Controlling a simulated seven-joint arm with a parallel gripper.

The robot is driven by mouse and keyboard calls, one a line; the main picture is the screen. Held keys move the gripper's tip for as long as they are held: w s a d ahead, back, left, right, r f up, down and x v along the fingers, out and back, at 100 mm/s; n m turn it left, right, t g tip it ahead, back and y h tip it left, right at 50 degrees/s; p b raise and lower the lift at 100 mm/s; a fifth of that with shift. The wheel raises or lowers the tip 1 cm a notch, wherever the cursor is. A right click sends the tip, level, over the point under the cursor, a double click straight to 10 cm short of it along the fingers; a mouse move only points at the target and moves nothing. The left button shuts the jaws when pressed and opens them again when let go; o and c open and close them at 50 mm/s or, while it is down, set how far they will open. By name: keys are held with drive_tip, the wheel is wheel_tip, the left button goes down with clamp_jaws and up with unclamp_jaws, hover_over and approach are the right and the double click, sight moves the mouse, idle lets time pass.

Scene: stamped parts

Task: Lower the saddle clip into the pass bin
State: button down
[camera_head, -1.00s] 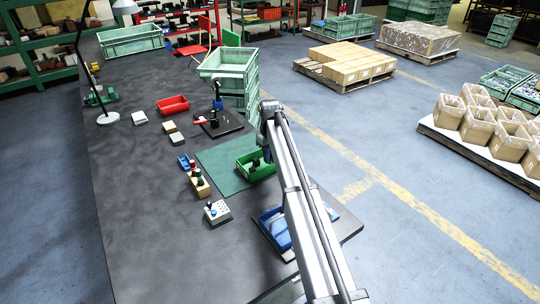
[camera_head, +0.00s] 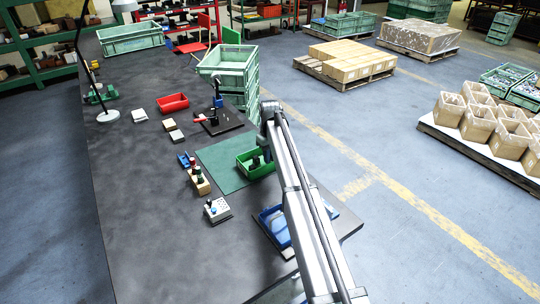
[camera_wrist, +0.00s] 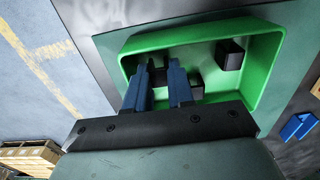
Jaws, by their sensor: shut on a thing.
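The green bin (camera_head: 262,171), which I take to be the pass bin, sits on a dark green mat. In the wrist view the same bin (camera_wrist: 264,70) lies below my gripper (camera_wrist: 160,70), with dark clips (camera_wrist: 230,54) on its floor. My gripper's two blue fingers reach over the near side of the bin. They are shut on a small dark part (camera_wrist: 158,77), the saddle clip, mostly hidden between the fingers. I cannot tell whether it touches the bin floor. In the head view my arm hides the fingers and the clip.
A red bin (camera_head: 173,102) and a blue bin (camera_head: 272,222) stand apart on the dark bench. A blue part (camera_wrist: 297,126) lies right of the green bin in the wrist view. Stacked green crates (camera_head: 230,62) stand behind the mat.

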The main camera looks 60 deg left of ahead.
drive_tip(key=shift+f, duration=0.65)
idle(0.4)
drive_tip(key=c, duration=0.9)
unclamp_jaws()
wheel_tip(320, 180, up, 14)
drive_tip(key=shift+f, duration=0.1)
